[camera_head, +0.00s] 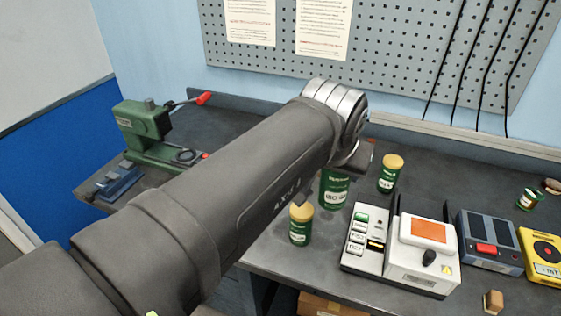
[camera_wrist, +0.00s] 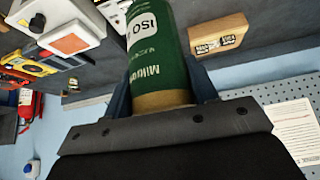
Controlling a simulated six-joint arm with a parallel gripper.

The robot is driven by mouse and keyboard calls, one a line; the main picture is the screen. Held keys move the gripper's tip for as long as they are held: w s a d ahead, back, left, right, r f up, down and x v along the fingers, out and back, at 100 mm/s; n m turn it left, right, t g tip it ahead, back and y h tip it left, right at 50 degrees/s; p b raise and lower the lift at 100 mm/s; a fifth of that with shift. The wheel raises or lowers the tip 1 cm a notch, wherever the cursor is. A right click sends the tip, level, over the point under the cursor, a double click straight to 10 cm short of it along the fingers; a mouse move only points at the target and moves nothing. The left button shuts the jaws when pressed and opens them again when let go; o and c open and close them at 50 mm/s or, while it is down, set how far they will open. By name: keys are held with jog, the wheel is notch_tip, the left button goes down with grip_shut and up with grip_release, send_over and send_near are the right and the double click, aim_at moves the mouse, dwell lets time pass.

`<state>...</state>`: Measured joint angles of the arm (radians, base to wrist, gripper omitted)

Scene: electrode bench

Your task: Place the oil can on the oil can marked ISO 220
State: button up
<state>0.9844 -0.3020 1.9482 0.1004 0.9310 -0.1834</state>
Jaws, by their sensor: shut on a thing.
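My gripper (camera_wrist: 163,88) is shut on a green oil can (camera_wrist: 158,45) with a gold end. Part of its label shows "ISO", but the number is not readable. In the head view the held can (camera_head: 334,190) is partly hidden by my arm and appears above the bench; its exact height is unclear. Two other green cans with yellow lids stand upright on the bench: one at the front (camera_head: 300,226), left of the held can, and one behind to the right (camera_head: 389,176). Their grade marks are too small to read.
A white device with an orange panel (camera_head: 428,232) stands right of the held can. Beyond it are a grey box (camera_head: 486,238), a yellow meter (camera_head: 544,252) and a small green can (camera_head: 531,198). A green press (camera_head: 143,130) stands left. A wooden block (camera_head: 493,301) lies near the front.

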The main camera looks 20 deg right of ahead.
jog(key=shift+w+a+f, duration=0.4)
jog(key=shift+w+f, duration=0.85)
jog(key=shift+f, duration=0.2)
jog(key=shift+w+a+f, duration=0.4)
jog(key=shift+w+f, duration=0.8)
jog(key=shift+f, duration=0.25)
jog(key=shift+w+a+f, duration=0.4)
jog(key=shift+w+f, duration=0.85)
jog(key=shift+f, duration=0.2)
jog(key=o, duration=1.3)
jog(key=shift+f, duration=0.15)
jog(key=shift+c, duration=0.2)
jog(key=shift+a+r, duration=0.1)
jog(key=shift+r, duration=0.2)
jog(key=v, duration=1.1)
jog(key=shift+s+r, duration=0.2)
jog(key=shift+r, duration=0.1)
jog(key=shift+f, duration=0.1)
